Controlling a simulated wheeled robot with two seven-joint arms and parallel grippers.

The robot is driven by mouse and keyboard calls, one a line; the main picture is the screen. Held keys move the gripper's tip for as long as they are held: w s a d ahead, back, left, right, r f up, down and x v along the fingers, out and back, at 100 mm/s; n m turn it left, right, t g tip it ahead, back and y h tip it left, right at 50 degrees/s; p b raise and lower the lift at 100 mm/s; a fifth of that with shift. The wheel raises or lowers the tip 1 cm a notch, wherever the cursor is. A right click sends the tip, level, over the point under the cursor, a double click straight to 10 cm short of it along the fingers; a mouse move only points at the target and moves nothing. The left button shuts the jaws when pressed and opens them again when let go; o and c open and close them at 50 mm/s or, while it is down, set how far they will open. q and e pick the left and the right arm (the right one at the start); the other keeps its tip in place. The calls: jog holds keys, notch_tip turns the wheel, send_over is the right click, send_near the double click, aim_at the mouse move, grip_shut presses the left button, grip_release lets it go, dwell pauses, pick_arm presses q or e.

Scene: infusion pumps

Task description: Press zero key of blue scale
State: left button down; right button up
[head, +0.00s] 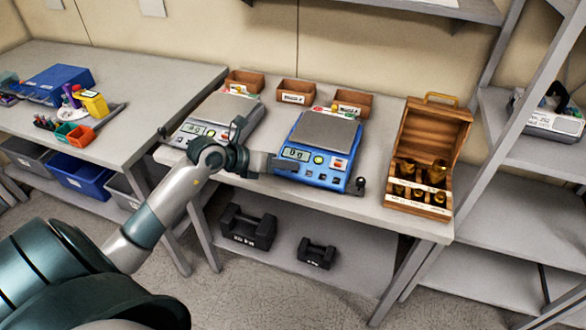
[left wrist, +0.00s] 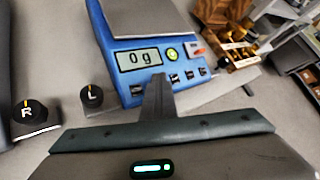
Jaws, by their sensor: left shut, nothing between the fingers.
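The blue scale (head: 320,178) stands on the middle workbench with a grey weighing plate on top. Its display reads "0 g" in the left wrist view (left wrist: 139,58). Right of the display are a round green-yellow key (left wrist: 172,54) and a red-and-white patch (left wrist: 194,48). A row of small dark keys (left wrist: 190,75) runs below. My left gripper (head: 286,163) is shut and empty, its fingertips at the left part of the front panel. In the left wrist view the fingers (left wrist: 157,82) overlap the panel's lower edge below the display; I cannot tell whether they touch. Any key behind them is hidden.
A grey scale (head: 205,128) stands left of the blue one, partly behind my left arm. A wooden weight box (head: 425,155) stands open at the right. Small brown bins (head: 296,92) line the back. Black knobs marked L (left wrist: 92,96) and R (left wrist: 32,112) show in the wrist view.

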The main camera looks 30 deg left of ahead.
pick_arm(q)
jog(key=shift+f, duration=0.45)
pick_arm(e)
jog(key=shift+w+f, duration=0.1)
jog(key=shift+f, duration=0.35)
pick_arm(q)
jog(key=shift+d+r+p, duration=0.2)
jog(key=shift+r+p, duration=0.1)
jog(key=shift+p, duration=0.05)
jog(key=shift+d+r+p, duration=0.55)
jog(key=shift+r, duration=0.05)
jog(key=shift+a, duration=0.1)
pick_arm(e)
jog(key=shift+d+r, duration=0.1)
jog(key=shift+r, duration=0.75)
pick_arm(q)
jog(key=shift+r, duration=0.1)
jog(key=shift+r, duration=0.1)
pick_arm(e)
jog(key=shift+r, duration=0.1)
